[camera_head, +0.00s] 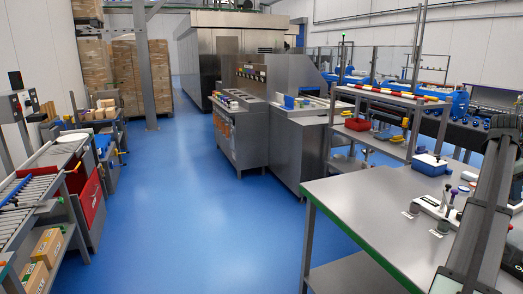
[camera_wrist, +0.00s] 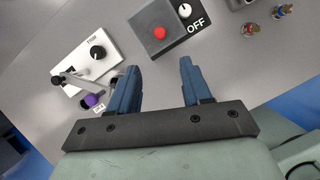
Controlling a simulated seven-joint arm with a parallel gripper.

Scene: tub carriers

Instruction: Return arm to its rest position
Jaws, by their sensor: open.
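My gripper (camera_wrist: 158,88) shows in the wrist view with its two blue fingers apart and nothing between them. It is above a grey table, and the fingers point toward a dark box with a red button (camera_wrist: 160,32). My arm stands at the right edge of the head view, and the gripper cannot be made out there. The grey table (camera_head: 365,205) with a green edge is in front of the arm in the head view.
A white panel with a black knob and lever (camera_wrist: 95,52) lies left of the fingers. A blue and white box (camera_head: 430,165) stands at the table's back. The blue floor (camera_head: 220,220) is clear.

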